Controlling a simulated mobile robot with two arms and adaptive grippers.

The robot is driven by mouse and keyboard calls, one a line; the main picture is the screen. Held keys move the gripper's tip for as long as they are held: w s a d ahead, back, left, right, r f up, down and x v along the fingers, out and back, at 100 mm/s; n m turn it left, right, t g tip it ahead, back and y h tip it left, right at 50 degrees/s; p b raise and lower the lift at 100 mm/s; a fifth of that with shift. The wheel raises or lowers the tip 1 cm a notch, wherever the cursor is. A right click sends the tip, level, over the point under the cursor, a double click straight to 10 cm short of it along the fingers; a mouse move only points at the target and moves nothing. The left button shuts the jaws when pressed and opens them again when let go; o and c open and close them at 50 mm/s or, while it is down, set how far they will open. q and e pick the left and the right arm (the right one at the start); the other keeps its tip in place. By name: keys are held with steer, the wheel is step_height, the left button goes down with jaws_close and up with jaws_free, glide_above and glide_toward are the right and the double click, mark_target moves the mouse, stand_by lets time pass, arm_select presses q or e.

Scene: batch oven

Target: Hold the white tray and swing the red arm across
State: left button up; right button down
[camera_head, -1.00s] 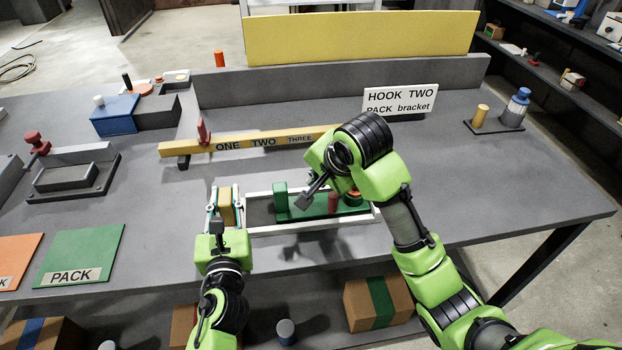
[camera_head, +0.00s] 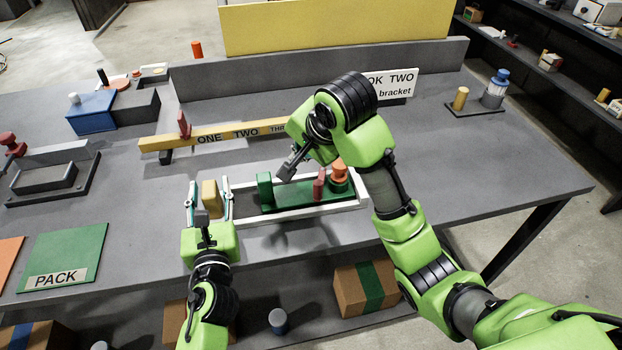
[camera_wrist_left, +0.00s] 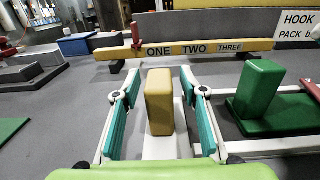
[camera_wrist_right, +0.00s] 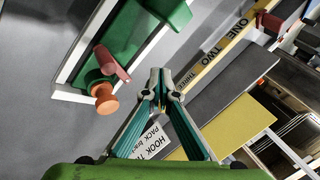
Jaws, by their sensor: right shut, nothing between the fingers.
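The white tray (camera_head: 300,213) lies on the grey bench with a yellow block (camera_head: 209,197) at its left end. In it is a green plate with an upright green block (camera_head: 264,189), a small red arm (camera_head: 319,184) and an orange knob (camera_head: 340,172). My left gripper (camera_head: 208,184) is open, its fingers either side of the yellow block; the left wrist view shows gaps between the block (camera_wrist_left: 159,102) and both fingers. My right gripper (camera_head: 285,174) is shut and empty above the plate; the right wrist view shows the red arm (camera_wrist_right: 111,62) apart from its fingertips (camera_wrist_right: 160,76).
A yellow bar (camera_head: 215,136) marked ONE TWO THREE lies behind the tray, with a red peg (camera_head: 184,124). A HOOK TWO sign (camera_head: 402,83) stands behind my right arm. A green PACK mat (camera_head: 62,250) lies left.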

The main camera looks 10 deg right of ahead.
stand_by(0.3)
arm_select(q)
steer(key=s, duration=1.2)
steer(key=shift+d, duration=0.1)
